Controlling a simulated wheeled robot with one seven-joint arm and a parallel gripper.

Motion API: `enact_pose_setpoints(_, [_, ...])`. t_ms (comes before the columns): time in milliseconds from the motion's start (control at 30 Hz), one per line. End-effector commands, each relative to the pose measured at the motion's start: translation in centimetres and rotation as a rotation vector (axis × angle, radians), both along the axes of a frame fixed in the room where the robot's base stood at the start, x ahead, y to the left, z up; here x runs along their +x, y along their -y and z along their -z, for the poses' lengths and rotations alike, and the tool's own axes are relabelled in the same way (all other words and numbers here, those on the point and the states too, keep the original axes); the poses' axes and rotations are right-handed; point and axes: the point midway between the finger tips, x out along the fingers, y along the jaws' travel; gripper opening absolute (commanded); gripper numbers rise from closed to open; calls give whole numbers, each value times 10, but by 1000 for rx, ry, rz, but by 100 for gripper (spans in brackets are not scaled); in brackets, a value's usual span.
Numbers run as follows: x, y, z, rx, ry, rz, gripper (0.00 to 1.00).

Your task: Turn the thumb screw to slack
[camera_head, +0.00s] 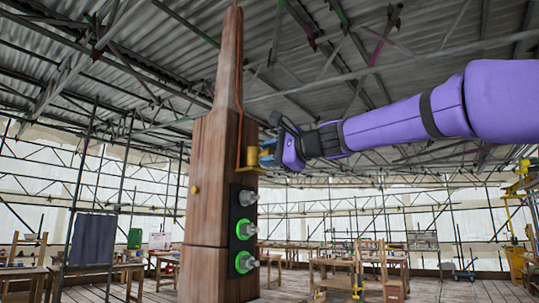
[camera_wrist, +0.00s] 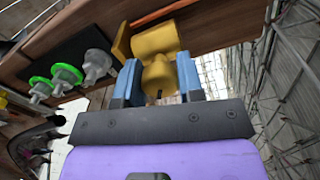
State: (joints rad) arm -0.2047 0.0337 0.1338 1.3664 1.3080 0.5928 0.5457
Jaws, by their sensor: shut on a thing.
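The thumb screw (camera_wrist: 158,76) is a yellow, brass-coloured piece in the wrist view, with a rounded knob between my fingers and a wider yellow block behind it. My gripper (camera_wrist: 157,84) has blue fingers shut on the knob, one on each side. In the head view my gripper (camera_head: 268,156) reaches in from the right to the yellow fitting (camera_head: 252,157) on the wooden spire (camera_head: 215,150). A copper-coloured strip (camera_head: 239,100) runs down the spire to the fitting. The knob's turn angle cannot be told.
Below the fitting, a dark panel (camera_head: 234,223) carries several grey studs, two with green rings (camera_head: 245,229). In the wrist view they lie left of my fingers, the nearest stud (camera_wrist: 97,65) close by. Scaffolding and workbenches (camera_head: 385,262) stand farther back.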

Motion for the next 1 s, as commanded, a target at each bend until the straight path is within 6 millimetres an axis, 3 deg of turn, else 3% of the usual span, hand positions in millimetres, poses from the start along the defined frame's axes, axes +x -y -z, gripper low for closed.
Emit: enact_pose_setpoints(1000, [1,0,3,-595,757,-3,11])
